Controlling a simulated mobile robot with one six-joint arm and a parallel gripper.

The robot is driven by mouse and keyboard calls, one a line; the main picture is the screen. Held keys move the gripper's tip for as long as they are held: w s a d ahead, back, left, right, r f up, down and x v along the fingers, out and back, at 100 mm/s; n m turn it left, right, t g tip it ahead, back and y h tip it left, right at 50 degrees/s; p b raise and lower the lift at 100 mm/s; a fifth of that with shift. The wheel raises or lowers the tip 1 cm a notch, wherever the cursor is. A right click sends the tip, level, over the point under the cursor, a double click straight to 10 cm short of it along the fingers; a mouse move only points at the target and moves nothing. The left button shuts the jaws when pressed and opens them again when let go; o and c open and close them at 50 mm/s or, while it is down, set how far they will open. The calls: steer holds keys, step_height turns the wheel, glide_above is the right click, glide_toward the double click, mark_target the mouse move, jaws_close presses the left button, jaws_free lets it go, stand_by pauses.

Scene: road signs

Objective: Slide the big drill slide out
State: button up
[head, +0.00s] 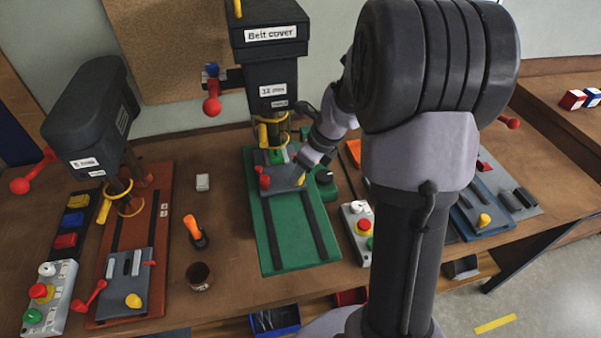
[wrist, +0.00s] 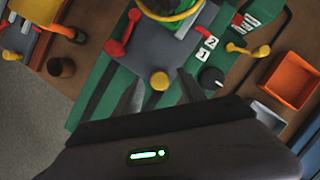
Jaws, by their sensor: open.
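The big drill (head: 270,70), dark with "Belt cover" and "12 mm" labels, stands on a green base (head: 265,245). Its grey slide (head: 283,181) lies under the drill head, with a red handle on its left; the green base in front of it is bare. In the wrist view the slide (wrist: 150,55) carries a yellow knob (wrist: 159,81) at its near edge. My gripper (head: 303,170) reaches down to the slide's right side. In the wrist view my gripper (wrist: 160,86) is open, its fingertips on either side of the knob; I cannot tell whether they touch it.
A smaller drill (head: 90,115) on a reddish base stands at left. An orange-handled tool (head: 194,231) and a brown cup (head: 199,276) are left of the green base. A button box (head: 358,228) is close on its right. An orange tray (wrist: 293,79) shows in the wrist view.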

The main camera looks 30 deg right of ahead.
steer(key=shift+f, duration=0.1)
jaws_close()
stand_by(1.4)
